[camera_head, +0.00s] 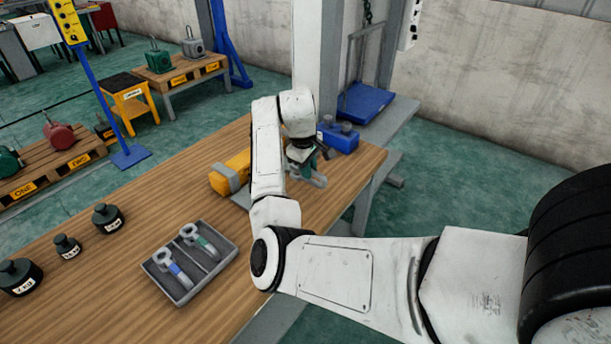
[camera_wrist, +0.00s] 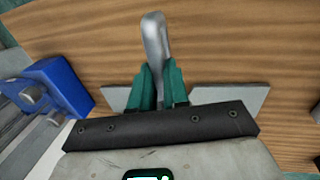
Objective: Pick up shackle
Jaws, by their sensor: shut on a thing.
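My gripper (camera_wrist: 157,72) has its teal fingers shut on a smooth silvery curved metal piece, which looks like the shackle (camera_wrist: 154,35), in the wrist view. The piece sticks out beyond the fingertips over the wooden table. In the head view my gripper (camera_head: 304,158) is at the far right part of the table, largely hidden by my own arm. Two more shackles, one with a blue band (camera_head: 176,270) and one with a green band (camera_head: 203,243), lie in a grey divided tray (camera_head: 186,299) near the front edge.
Several dark weights (camera_head: 108,218) stand at left. The wooden table (camera_head: 150,205) is clear between them.

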